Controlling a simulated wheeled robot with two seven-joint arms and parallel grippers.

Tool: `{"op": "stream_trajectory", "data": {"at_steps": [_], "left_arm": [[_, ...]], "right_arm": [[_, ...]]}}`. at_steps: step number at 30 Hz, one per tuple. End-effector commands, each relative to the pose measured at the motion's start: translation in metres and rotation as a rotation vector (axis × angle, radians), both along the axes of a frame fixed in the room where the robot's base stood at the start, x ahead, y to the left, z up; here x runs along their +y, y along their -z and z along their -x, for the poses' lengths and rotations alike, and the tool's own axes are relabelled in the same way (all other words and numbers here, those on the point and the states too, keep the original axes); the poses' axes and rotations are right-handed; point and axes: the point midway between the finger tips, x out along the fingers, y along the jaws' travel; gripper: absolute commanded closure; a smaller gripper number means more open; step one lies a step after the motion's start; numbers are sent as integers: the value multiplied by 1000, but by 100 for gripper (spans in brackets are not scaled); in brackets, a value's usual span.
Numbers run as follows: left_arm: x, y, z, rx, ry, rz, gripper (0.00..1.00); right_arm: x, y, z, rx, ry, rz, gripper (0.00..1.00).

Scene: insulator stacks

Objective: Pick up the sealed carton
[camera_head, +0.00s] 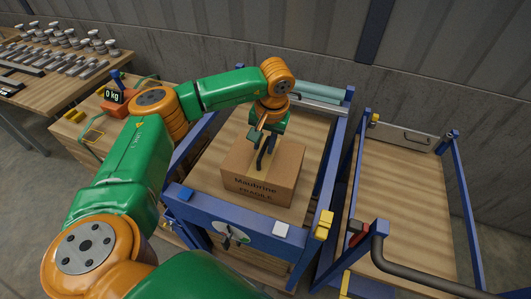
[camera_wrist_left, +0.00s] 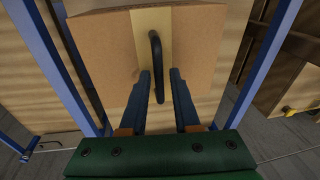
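The sealed carton (camera_head: 262,174) is a brown box with a pale tape strip and dark lettering that includes "FRAGILE". It stands upright on the wooden deck inside a blue-framed stand. A black handle (camera_wrist_left: 156,50) runs along the tape on its top. My left gripper (camera_head: 265,150) is right over the carton's top, pointing down. In the left wrist view its two blue fingers (camera_wrist_left: 160,76) are apart, one on each side of the handle's near part. I cannot tell whether either finger touches the handle. My right gripper is not in view.
A blue-framed wooden platform (camera_head: 402,200) stands empty at the right, with a dark curved bar (camera_head: 415,278) in front. Blue posts and rails (camera_head: 240,229) surround the carton's deck. At the left, benches hold metal parts (camera_head: 62,55) and a scale reading "0 kg" (camera_head: 115,97).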

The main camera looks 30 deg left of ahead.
Motion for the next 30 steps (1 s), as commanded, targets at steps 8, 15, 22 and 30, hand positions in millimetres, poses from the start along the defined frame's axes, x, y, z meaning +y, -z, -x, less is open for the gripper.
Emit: {"op": "stream_trajectory", "data": {"at_steps": [8,15,22,30], "left_arm": [[3,20,-1,-1,0,1,70],[3,20,-1,-2,0,2,100],[3,19,-1,-2,-1,2,100],[3,19,-1,-3,-1,1,100]], "right_arm": [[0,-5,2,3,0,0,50],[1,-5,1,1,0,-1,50],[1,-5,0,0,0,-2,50],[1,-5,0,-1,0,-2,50]]}}
